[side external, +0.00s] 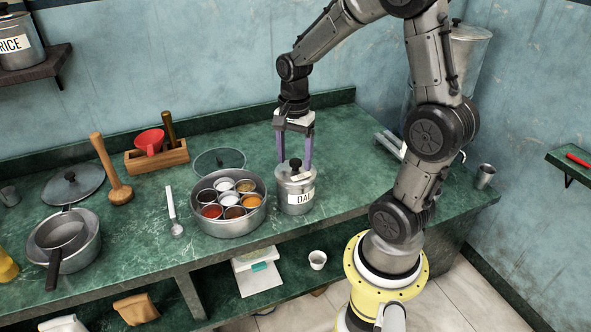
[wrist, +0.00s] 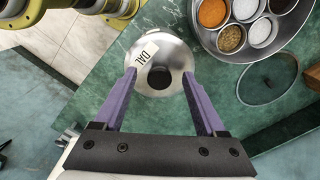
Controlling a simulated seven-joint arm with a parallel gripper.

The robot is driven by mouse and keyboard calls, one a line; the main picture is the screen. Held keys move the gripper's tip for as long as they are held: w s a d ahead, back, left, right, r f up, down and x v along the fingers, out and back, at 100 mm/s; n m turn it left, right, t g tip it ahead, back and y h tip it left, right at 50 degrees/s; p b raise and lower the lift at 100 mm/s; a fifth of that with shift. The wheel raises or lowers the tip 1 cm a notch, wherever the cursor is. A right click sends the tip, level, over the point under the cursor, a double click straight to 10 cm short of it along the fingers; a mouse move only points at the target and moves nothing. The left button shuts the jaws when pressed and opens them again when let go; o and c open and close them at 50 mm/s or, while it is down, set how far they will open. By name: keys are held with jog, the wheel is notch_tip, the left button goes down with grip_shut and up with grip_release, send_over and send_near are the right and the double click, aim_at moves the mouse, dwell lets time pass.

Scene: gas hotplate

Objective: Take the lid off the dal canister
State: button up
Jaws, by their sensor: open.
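The dal canister (side external: 295,198) is a metal tin with a white label reading DAL, standing upright on the green counter. Its lid (side external: 296,175) is on top, with a round black knob (side external: 295,163). In the wrist view, the lid (wrist: 173,55) shows from above with its dark knob (wrist: 160,77). My gripper (side external: 295,165) points down over the canister with its purple fingers apart, one on each side of the knob. In the wrist view, my gripper (wrist: 158,75) is open and holds nothing. Whether a fingertip touches the lid cannot be told.
A round spice box (side external: 229,222) with several filled cups stands just left of the canister. A clear round lid (side external: 219,160) lies behind it. A wooden box (side external: 157,157) and a pestle (side external: 111,170) are farther left. The counter's front edge (side external: 330,225) is close to the canister.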

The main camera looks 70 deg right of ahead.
jog(key=shift+f, duration=0.25)
grip_shut()
jog(key=shift+r, duration=0.1)
dwell(0.3)
